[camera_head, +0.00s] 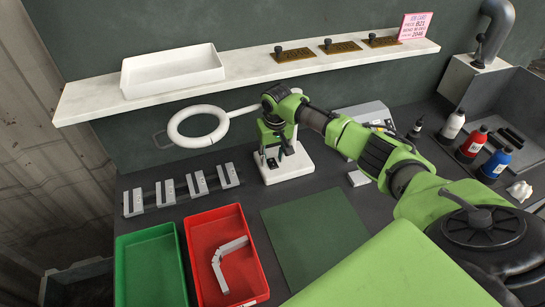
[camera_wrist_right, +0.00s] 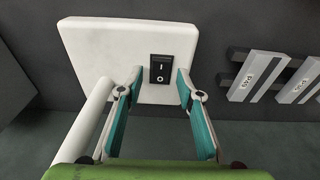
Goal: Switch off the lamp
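The lamp has a white ring head (camera_head: 198,127) on a thin arm and a white square base (camera_head: 296,173) on the dark worktop. In the right wrist view the base (camera_wrist_right: 115,40) carries a black rocker switch (camera_wrist_right: 163,68); the pale lamp post (camera_wrist_right: 85,118) is at lower left. My right gripper (camera_head: 275,157) points down over the base. In the wrist view its fingers (camera_wrist_right: 159,78) are apart and empty, one on each side of the switch; contact cannot be told. Whether the ring is lit is unclear. My left gripper is out of view.
Grey labelled blocks (camera_head: 198,183) stand left of the base. A red tray (camera_head: 200,270) holding a bent grey piece, a green tray (camera_head: 150,270) and a green mat (camera_head: 315,235) lie in front. A white shelf (camera_head: 250,72) hangs behind; bottles (camera_head: 472,145) stand at right.

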